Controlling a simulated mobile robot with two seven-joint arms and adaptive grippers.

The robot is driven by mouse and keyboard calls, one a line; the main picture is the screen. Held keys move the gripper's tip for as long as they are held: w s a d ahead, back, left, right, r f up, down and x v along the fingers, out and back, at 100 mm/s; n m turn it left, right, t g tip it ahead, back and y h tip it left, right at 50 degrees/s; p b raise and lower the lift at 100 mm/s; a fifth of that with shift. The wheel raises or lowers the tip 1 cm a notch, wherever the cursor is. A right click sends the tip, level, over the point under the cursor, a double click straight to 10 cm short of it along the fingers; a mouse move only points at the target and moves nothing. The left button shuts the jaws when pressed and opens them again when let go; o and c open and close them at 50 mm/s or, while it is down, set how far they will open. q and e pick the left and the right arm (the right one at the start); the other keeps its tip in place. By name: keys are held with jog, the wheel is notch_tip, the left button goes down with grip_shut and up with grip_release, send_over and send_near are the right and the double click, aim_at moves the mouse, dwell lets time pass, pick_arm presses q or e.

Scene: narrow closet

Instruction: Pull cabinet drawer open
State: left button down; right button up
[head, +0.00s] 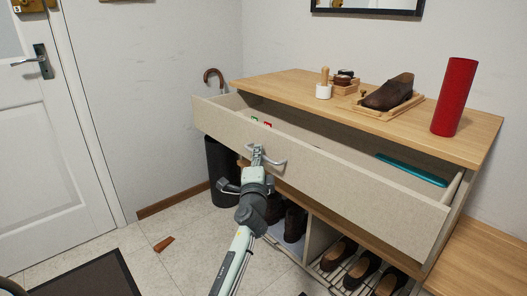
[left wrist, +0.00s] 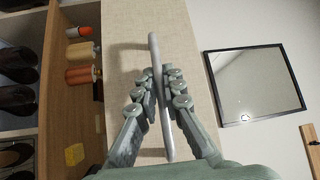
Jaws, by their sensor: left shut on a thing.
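The cabinet drawer (head: 350,190), with a long beige front, stands pulled out from under the wooden cabinet top (head: 275,84), and its inside shows from above. A teal item (head: 411,170) lies inside at the right, and small red and green items lie toward the left. The pale bar handle (head: 277,161) is on the drawer front, left of its middle. My left gripper (head: 256,154) is shut on this handle. In the left wrist view its fingers (left wrist: 161,84) lie on both sides of the handle (left wrist: 154,48). My right gripper is not in view.
On the cabinet top are a red cylinder (head: 455,97), a brown shoe (head: 388,92) on a tray and small care items. Shoes (head: 338,254) fill the racks below. A dark umbrella stand (head: 221,170) is at the left. Tiled floor (head: 180,215) is mostly clear near the door.

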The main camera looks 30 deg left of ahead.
pick_arm(q)
jog(key=shift+s+a, duration=0.15)
jog(key=shift+s, duration=0.1)
jog(key=c, duration=1.9)
grip_release()
